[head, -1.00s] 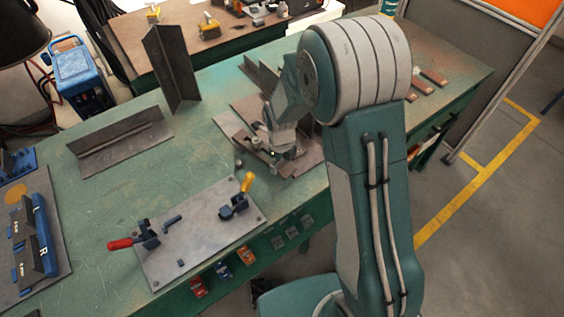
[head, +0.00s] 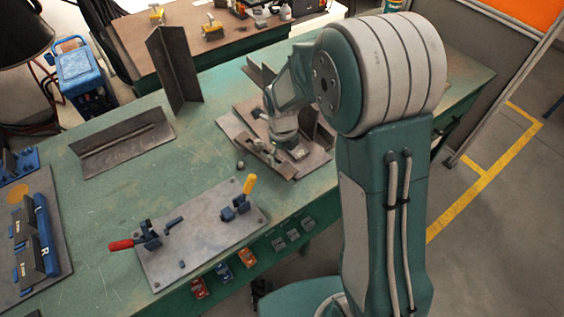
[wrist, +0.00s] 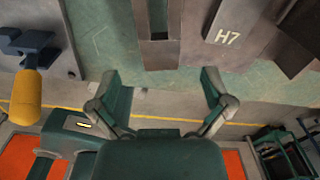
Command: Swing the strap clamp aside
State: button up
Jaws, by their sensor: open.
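The strap clamp looks like the dark slotted bar (wrist: 158,22) at the top centre of the wrist view, lying over a steel plate. In the head view, what seems to be the same bar (head: 259,149) lies at the front left of the steel fixture (head: 232,124), just left of my gripper. My gripper (wrist: 160,82) is open and empty, its fingers wide apart. The bar's visible end lies beyond the gap between the fingertips, with no contact visible. In the head view my wrist hides part of the fixture, and the fingers are hard to make out.
A plate marked H7 (wrist: 228,28) is right of the bar. A plate with a red-handled clamp (head: 121,244) and a yellow-handled clamp (head: 249,185) lies nearer the front. Upright angle steel (head: 174,72) stands behind left. Green tabletop (head: 110,205) is clear at left centre.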

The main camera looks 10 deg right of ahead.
notch_tip(320, 180, up, 7)
jog(key=shift+f, duration=0.1)
dwell(0.5)
jog(key=s+d+r+n+t, duration=0.2)
jog(key=s+d+r+n, duration=0.2)
jog(key=s+r+n, duration=0.4)
jog(key=s+d+r+n+t, duration=0.3)
jog(key=s+r+n, duration=0.4)
jog(key=s+n, duration=0.6)
jog(key=d+n, duration=0.1)
jog(key=n, duration=0.6)
jog(key=shift+r+t, duration=0.3)
jog(key=shift+r, duration=0.1)
